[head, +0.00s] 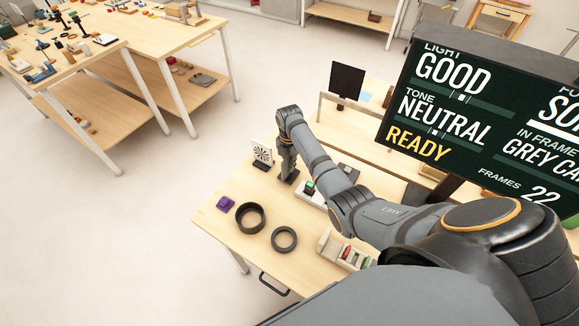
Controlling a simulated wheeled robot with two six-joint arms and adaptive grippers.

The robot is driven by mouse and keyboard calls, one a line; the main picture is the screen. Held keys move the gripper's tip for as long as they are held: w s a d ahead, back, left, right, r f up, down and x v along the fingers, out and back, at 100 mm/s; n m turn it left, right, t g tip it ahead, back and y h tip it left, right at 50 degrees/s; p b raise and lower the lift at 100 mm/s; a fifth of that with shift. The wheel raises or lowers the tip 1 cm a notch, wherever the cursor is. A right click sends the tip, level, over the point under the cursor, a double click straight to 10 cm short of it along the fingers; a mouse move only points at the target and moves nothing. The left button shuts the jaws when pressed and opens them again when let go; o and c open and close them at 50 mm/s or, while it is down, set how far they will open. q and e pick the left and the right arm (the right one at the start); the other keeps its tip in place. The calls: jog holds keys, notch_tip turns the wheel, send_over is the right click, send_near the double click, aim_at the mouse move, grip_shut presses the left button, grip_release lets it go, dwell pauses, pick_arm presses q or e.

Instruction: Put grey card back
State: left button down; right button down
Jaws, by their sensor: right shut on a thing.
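My right arm reaches in from the right over the wooden table. Its gripper (287,169) points down and is shut at the back left of the table, beside the patterned target. The grey card (289,178) appears to be in its jaws, low over the tabletop with a dark foot. The fingers hide most of the card, and I cannot tell whether its foot touches the table. My left gripper is not in view.
A white patterned target (262,154) stands just left of the gripper. A rack (343,252) of small coloured items is at the front right. A large screen (480,120) reads READY and GREY CA.

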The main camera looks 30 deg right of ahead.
jog(key=shift+f, duration=0.7)
jog(key=shift+f, duration=0.1)
jog(key=c, duration=1.5)
grip_release()
notch_tip(320, 180, up, 12)
jog(key=shift+r+b, duration=0.1)
jog(key=shift+b, duration=0.45)
